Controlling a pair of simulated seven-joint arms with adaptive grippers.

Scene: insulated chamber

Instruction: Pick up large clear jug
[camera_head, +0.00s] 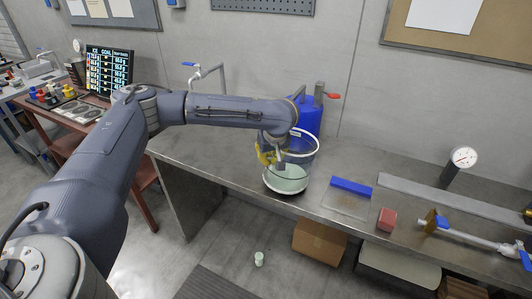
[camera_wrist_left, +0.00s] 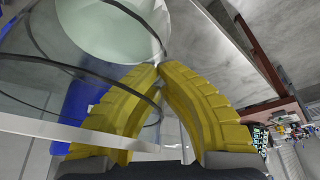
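The large clear jug (camera_head: 292,176) has a dark rim and base ring and holds pale greenish liquid. It is near the front edge of the metal bench, roughly upright; I cannot tell whether its base touches the bench. My left gripper (camera_head: 266,156) is at the jug's left side. In the left wrist view, the yellow fingertips (camera_wrist_left: 160,68) come together at the clear jug (camera_wrist_left: 40,90), and one finger shows through its clear wall. The gripper looks shut on the jug's side; the exact grasped part is unclear. My right gripper is not in view.
A blue container (camera_head: 308,116) stands behind the jug. A blue block (camera_head: 351,187), a red block (camera_head: 387,219) and a pipe with valves (camera_head: 470,237) lie to the right on the bench (camera_head: 235,140). A display (camera_head: 108,70) stands at left. A small cup (camera_head: 259,258) is on the floor.

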